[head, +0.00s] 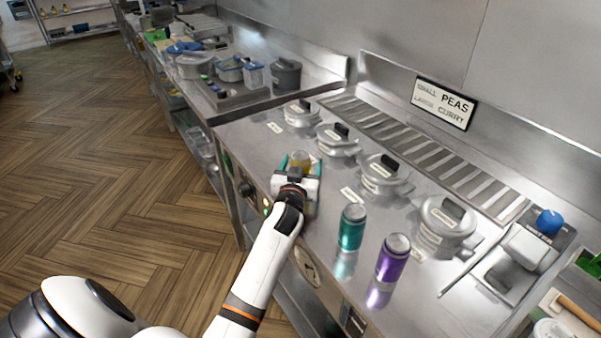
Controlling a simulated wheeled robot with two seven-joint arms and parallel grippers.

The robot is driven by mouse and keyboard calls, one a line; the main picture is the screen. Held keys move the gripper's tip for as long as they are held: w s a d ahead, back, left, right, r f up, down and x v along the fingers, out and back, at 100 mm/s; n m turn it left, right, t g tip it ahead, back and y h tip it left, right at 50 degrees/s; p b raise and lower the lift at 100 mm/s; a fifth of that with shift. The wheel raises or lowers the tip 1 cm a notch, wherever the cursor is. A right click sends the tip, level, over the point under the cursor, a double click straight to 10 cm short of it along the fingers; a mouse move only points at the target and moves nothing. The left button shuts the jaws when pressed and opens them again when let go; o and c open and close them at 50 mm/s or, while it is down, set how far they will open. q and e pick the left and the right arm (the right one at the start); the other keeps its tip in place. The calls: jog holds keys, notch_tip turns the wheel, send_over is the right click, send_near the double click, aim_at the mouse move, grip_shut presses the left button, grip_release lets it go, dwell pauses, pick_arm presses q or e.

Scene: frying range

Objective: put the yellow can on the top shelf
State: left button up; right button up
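My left gripper (301,166) reaches in from the near side, low over the counter. Contact with the can cannot be made out. My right gripper is not in view. A metal shelf rack (75,12) stands far off at the upper left; whether it is the task's shelf cannot be told.
A teal can (352,228) and a purple can (392,258) stand on the counter to the right of my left arm. Several lidded pots (383,177) line the counter's back. Containers (230,68) crowd the farther counter. The wooden floor (110,170) at left is clear.

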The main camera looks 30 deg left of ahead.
pick_arm(q)
jog(key=c, duration=1.3)
